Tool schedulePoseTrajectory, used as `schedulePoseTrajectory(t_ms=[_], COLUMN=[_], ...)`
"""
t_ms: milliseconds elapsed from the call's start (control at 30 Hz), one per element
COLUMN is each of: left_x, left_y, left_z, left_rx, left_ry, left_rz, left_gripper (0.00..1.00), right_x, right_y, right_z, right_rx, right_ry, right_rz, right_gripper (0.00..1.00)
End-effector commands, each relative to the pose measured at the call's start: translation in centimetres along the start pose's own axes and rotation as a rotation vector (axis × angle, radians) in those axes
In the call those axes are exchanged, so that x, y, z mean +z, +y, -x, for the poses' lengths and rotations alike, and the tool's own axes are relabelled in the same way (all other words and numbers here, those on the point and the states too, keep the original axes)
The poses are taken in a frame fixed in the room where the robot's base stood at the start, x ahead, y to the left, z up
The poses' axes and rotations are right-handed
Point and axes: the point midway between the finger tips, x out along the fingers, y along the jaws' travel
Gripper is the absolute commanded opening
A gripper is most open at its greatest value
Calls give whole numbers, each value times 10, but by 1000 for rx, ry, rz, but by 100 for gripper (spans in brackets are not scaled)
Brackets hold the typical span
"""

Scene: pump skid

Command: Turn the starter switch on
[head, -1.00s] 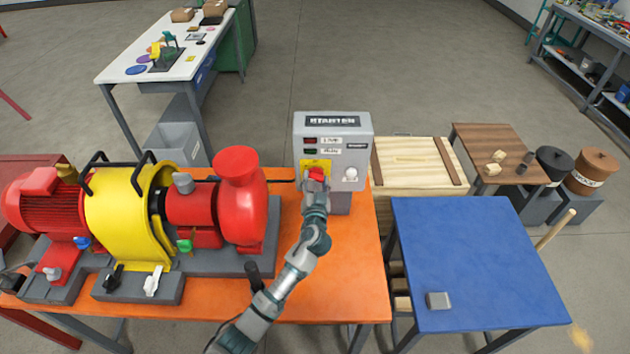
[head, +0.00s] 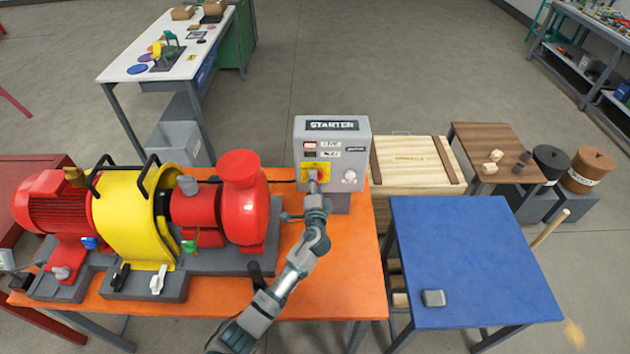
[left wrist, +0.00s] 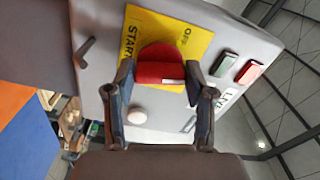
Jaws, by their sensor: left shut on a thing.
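The grey starter box (head: 355,160) stands at the back edge of the orange table, its front facing me. Its red rotary switch (left wrist: 160,72) sits on a yellow plate (left wrist: 198,40) lettered START and OFF. My left gripper (left wrist: 163,85) is at the switch, one finger on each side of the red handle, and is shut on it. In the head view the gripper (head: 314,186) hides most of the switch. A white mark shows on the handle; which label it points to I cannot tell. A red lamp (left wrist: 249,73) and a dark green lamp (left wrist: 224,64) are beside the plate. My right gripper is out of view.
A red and yellow pump set (head: 130,215) fills the left of the orange table (head: 345,290). A blue table (head: 480,260) with a small grey block (head: 433,298) stands at the right. A wooden crate (head: 415,160) is behind it.

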Motion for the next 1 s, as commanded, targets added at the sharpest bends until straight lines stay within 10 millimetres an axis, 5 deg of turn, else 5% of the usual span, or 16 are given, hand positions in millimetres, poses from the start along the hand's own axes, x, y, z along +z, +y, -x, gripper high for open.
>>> schedulePoseTrajectory(t_ms=[400,1000], left_x=[-2,-1], left_y=[1,4], left_z=[0,1], left_rx=[2,4], left_ry=[5,5], left_rz=[-229,-279], left_gripper=[19,19], right_x=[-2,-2], right_y=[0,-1], right_z=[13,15], right_rx=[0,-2], right_ry=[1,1], right_rz=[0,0], right_gripper=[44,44])
